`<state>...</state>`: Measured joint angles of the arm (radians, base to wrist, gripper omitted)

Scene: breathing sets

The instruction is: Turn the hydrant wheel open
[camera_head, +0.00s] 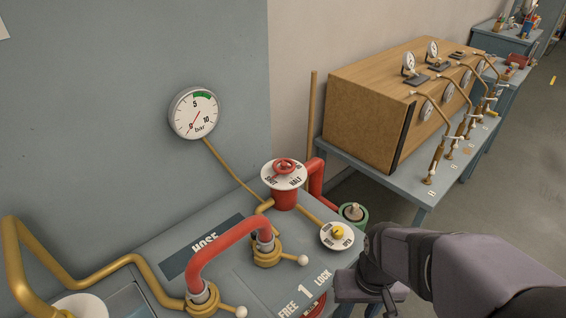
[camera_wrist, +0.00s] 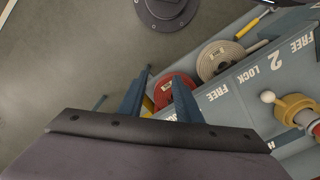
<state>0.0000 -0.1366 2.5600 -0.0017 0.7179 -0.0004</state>
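The small red hydrant wheel (camera_head: 284,166) sits on a white dial plate (camera_head: 271,181) on top of a red hydrant body (camera_head: 285,200). The plate reads SHUT at the left and HALF at the lower right; which mark the wheel points to is too small to tell. My gripper is at the lower right in the head view, away from the wheel and pointing down. The wrist view shows the two blue fingers of my gripper (camera_wrist: 160,90) spread apart with nothing held between them. The hydrant wheel is not seen in the wrist view.
A red hose pipe (camera_head: 225,254) arches over the bench left of my arm. A yellow knob (camera_head: 338,232) on a dial marked OPEN lies between my arm and the hydrant. A pressure gauge (camera_head: 193,113) hangs on the wall. Coiled red hose (camera_wrist: 172,91) lies beyond my fingers.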

